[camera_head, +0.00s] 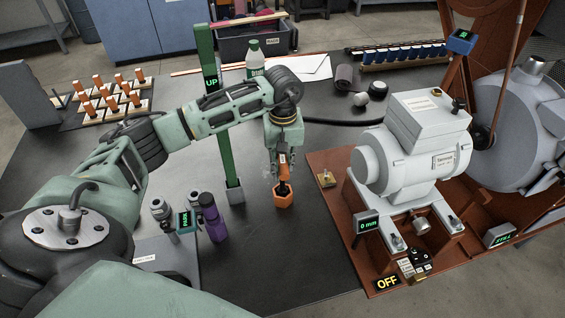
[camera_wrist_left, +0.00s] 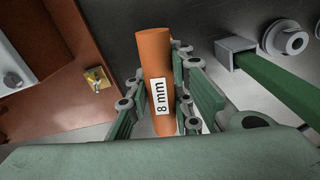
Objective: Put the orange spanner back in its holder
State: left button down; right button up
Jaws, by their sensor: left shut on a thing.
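The orange spanner (camera_head: 283,159) stands about upright in my left gripper (camera_head: 283,150). In the left wrist view its orange handle (camera_wrist_left: 156,60) carries a white "8 mm" label and sits between the green fingers of the left gripper (camera_wrist_left: 160,100). In the head view a dark part below the handle meets an orange hexagonal piece (camera_head: 284,201) at the dark table. I cannot tell whether this piece is the spanner's holder or part of the spanner, nor whether the tip is seated. My right gripper is not in view.
A green post (camera_head: 222,150) marked "UP" stands just left of the gripper. A brown base (camera_head: 325,210) with a grey motor (camera_head: 405,150) is to the right. A purple bottle (camera_head: 211,217) stands front left. Several orange-topped pegs (camera_head: 110,90) stand back left.

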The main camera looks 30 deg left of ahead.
pick_arm(q)
jog(key=shift+f, duration=0.1)
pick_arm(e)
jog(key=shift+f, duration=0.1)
pick_arm(q)
jog(key=shift+f+b, duration=1.15)
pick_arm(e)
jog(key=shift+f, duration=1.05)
pick_arm(q)
jog(key=shift+f+b, duration=0.3)
jog(key=shift+f, duration=0.05)
jog(key=c, duration=1.5)
grip_release()
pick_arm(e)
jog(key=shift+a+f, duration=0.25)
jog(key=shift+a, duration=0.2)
pick_arm(q)
jog(key=shift+o, duration=0.2)
jog(key=shift+r, duration=0.15)
notch_tip(320, 180, up, 8)
jog(key=shift+f, duration=0.1)
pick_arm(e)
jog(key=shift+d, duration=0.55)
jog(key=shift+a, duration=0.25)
